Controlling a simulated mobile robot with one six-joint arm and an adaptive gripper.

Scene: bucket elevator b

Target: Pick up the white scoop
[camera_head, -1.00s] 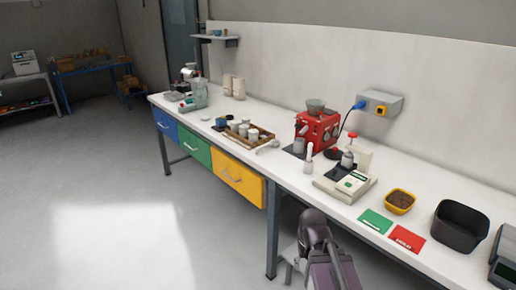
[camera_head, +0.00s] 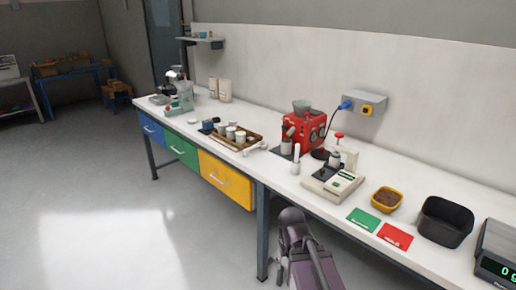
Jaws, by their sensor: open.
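A small white object that looks like the white scoop (camera_head: 254,149) lies on the white workbench (camera_head: 340,205), just right of the wooden tray. It is small in the picture, and its exact shape is hard to make out. Part of my arm (camera_head: 301,252) shows at the bottom centre, in front of the bench and below its top. My gripper itself cannot be made out in this view. Nothing of my arm touches the scoop.
A wooden tray (camera_head: 219,141) with several cups stands left of the scoop. A red machine (camera_head: 304,131), a white upright tool (camera_head: 296,160) and a white device (camera_head: 333,183) stand to its right. Farther right are a yellow bowl (camera_head: 386,200) and a black bin (camera_head: 445,222).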

